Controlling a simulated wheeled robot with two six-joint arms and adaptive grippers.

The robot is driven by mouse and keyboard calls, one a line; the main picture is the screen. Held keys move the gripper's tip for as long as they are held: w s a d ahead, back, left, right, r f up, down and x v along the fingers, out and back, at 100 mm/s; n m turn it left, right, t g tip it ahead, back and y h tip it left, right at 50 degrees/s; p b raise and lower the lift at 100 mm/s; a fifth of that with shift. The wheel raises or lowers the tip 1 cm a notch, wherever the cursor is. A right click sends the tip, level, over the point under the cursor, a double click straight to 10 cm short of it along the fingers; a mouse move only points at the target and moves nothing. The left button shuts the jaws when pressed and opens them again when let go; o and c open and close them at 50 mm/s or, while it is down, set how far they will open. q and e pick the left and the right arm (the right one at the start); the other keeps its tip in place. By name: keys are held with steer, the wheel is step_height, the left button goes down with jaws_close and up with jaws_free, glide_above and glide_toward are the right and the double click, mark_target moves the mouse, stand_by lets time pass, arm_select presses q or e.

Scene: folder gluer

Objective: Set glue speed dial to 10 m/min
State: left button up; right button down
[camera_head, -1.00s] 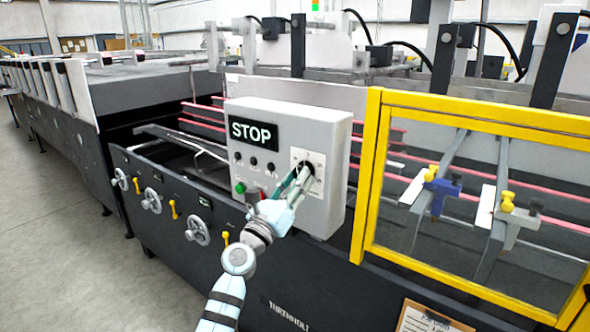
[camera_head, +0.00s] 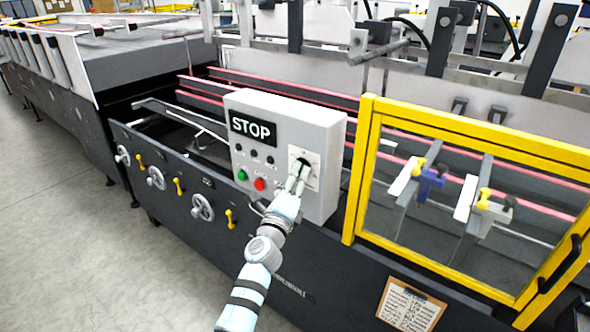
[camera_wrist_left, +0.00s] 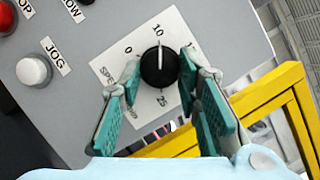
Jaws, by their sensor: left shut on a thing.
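The glue speed dial is a black round knob (camera_wrist_left: 159,66) on a white scale plate (camera_wrist_left: 178,22), seen in the left wrist view. Its white pointer line points up, toward the printed 10. A 0 is at the left of the scale and 25 is below. My left gripper (camera_wrist_left: 158,78) has its teal fingers on both sides of the knob and is shut on it. In the head view the left gripper (camera_head: 299,178) reaches the control box (camera_head: 322,185), its fingers partly covering the dial (camera_head: 301,164). My right gripper is not in view.
The box carries a lit STOP display (camera_head: 252,128), a green button (camera_head: 242,175), a red button (camera_head: 260,184) and small black knobs. A white JOG button (camera_wrist_left: 33,70) shows beside the scale. A yellow guard frame (camera_head: 358,168) stands close right. A clipboard (camera_head: 410,304) hangs below.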

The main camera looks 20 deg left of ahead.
arm_select(q)
steer(key=shift+n, duration=0.3)
steer(key=o, duration=1.1)
steer(key=shift+o, duration=0.2)
